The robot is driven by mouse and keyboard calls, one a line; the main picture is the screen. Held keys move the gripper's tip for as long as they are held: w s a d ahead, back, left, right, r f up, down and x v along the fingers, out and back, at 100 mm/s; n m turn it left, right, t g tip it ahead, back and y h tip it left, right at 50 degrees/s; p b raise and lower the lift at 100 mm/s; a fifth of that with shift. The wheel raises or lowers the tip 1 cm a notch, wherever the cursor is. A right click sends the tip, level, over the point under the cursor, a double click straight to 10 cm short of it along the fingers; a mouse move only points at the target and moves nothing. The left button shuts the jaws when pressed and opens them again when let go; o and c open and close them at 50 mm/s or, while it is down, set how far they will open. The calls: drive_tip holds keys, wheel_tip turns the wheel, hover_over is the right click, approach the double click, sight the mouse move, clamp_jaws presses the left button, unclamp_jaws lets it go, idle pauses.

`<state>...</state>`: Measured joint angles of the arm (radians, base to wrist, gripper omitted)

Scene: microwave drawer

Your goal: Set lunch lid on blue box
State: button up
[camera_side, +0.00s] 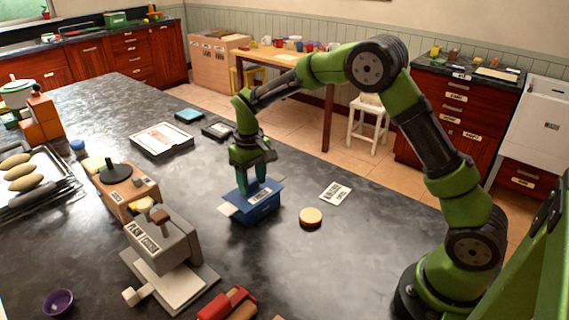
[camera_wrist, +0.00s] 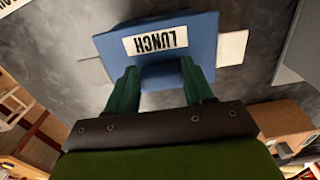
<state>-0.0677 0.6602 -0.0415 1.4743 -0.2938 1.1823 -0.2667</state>
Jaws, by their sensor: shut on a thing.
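The lunch lid (camera_wrist: 198,37) is a flat blue plate with a white LUNCH label, upside down in the wrist view. My gripper (camera_wrist: 162,78) is shut on the raised blue grip on the lid, one green finger on each side. In the side view my gripper (camera_side: 253,187) points down and holds the lid (camera_side: 272,189) directly over the blue box (camera_side: 264,211). The lid covers the box's opening, and its edges reach past the walls. I cannot tell whether it rests on the rim or hangs just above it. The box's inside is hidden.
A white labelled card (camera_side: 335,193) and a round tan-topped disc (camera_side: 311,217) lie to the right. A grey press-like device (camera_side: 165,250) and a wooden block (camera_side: 128,190) stand to the left.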

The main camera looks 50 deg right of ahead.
drive_tip(key=shift+f, duration=0.15)
idle(0.4)
drive_tip(key=o, duration=1.5)
drive_tip(key=shift+r, duration=3.5)
